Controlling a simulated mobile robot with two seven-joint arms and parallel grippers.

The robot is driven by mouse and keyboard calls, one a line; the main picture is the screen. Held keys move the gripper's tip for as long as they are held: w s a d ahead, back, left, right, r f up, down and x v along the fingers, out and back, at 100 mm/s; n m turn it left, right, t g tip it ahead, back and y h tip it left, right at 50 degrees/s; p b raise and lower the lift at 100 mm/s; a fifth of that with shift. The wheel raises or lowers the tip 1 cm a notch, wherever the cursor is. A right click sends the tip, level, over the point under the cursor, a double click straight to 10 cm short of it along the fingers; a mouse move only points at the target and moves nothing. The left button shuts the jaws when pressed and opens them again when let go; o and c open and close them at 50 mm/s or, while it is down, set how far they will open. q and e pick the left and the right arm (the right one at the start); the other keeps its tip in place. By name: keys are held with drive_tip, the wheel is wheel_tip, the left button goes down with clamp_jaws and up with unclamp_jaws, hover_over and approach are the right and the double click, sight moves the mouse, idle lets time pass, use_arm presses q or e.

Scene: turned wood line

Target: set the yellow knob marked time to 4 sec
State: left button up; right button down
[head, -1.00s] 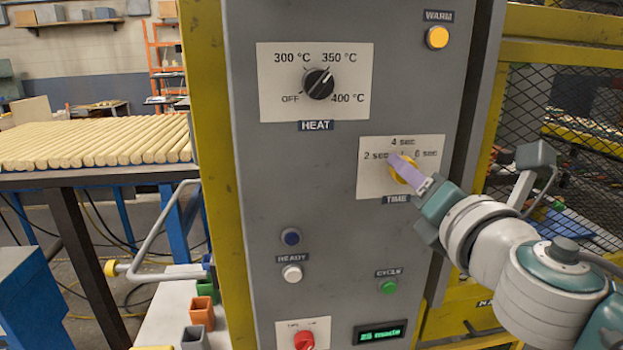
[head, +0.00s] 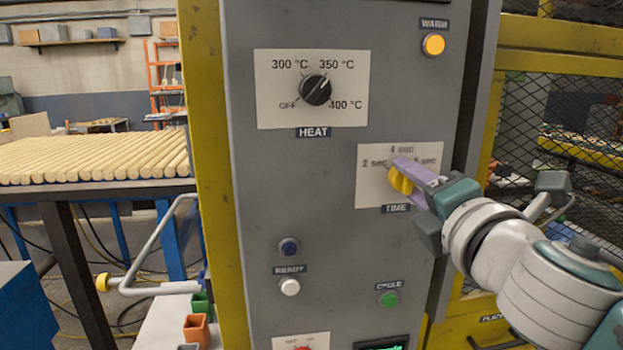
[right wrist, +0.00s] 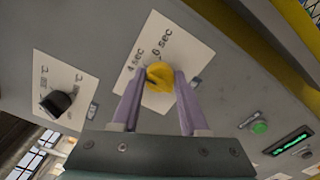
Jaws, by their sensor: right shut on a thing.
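The yellow knob (head: 398,181) sits on a white plate (head: 375,198) over the label TIME, with 2, 4 and 6 sec marked around it. My right gripper (head: 405,172) has its purple fingers on the knob. In the right wrist view the yellow knob (right wrist: 158,77) lies between the two fingertips of the right gripper (right wrist: 158,86), one finger on each side. The fingers partly cover the plate, and I cannot tell which mark the knob points to. My left gripper is not in view.
The black HEAT knob (head: 315,90) is on the same grey panel, up and left. A lit WARM lamp (head: 433,44), a white READY button (head: 289,287) and a green CYCLE button (head: 388,299) are also there. Mesh guarding (head: 560,130) stands at the right.

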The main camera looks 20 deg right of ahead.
drive_tip(key=shift+c, duration=2.1)
unclamp_jaws()
drive_tip(key=shift+s, duration=0.1)
drive_tip(key=b+v, duration=0.2)
drive_tip(key=v, duration=0.8)
drive_tip(key=shift+d, duration=0.1)
